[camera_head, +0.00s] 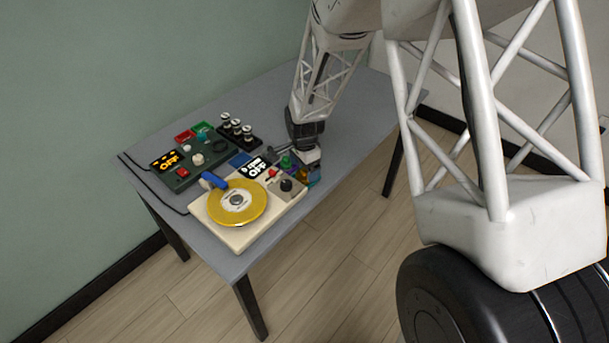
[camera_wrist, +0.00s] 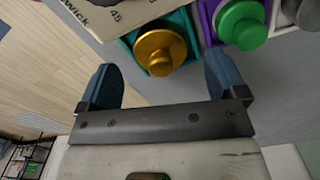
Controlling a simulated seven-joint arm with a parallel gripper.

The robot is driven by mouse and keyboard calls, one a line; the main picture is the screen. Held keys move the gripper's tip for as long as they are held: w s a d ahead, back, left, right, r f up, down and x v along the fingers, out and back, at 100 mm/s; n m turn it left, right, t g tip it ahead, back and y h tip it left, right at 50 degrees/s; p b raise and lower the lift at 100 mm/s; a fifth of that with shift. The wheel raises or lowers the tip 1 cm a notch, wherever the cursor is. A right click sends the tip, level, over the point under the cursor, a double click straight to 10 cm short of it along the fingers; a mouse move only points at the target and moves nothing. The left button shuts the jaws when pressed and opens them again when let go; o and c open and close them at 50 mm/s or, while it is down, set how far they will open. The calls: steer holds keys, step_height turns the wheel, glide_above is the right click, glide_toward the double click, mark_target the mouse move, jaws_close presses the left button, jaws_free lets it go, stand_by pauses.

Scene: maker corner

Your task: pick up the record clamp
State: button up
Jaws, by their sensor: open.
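A gold, round, stepped knob-like piece (camera_wrist: 160,52) sits in a teal square holder (camera_wrist: 187,42) in the wrist view; it may be the record clamp, though I cannot be sure. Beside it a green knob-like piece (camera_wrist: 242,25) sits in a purple holder (camera_wrist: 208,22). My gripper (camera_wrist: 162,78) is open and empty, its two blue fingers apart at either side of the gold piece's position in the picture. I cannot tell the remaining distance. In the head view my gripper (camera_head: 308,157) is at the right end of the turntable, partly hiding the holders.
The cream turntable (camera_head: 243,240) carries a yellow record (camera_head: 226,213) with a grey piece (camera_head: 237,199) at its centre and a blue arm (camera_head: 213,181). A dark green control box (camera_head: 185,178) and a black rack of knobs (camera_head: 238,134) stand behind.

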steer(key=shift+f, duration=1.05)
steer(key=shift+c, duration=0.3)
steer(key=c, duration=1.1)
steer(key=shift+r, duration=0.15)
steer(key=shift+r, duration=0.8)
step_height(320, 180, up, 2)
steer(key=shift+s, duration=0.1)
steer(key=s+d, duration=0.1)
steer(key=s, duration=0.4)
steer(key=s+d, duration=0.1)
steer(key=s, duration=0.4)
steer(key=s+d+r, duration=0.1)
steer(key=s, duration=0.4)
steer(key=shift+s+r, duration=0.1)
steer(key=shift+s, duration=0.15)
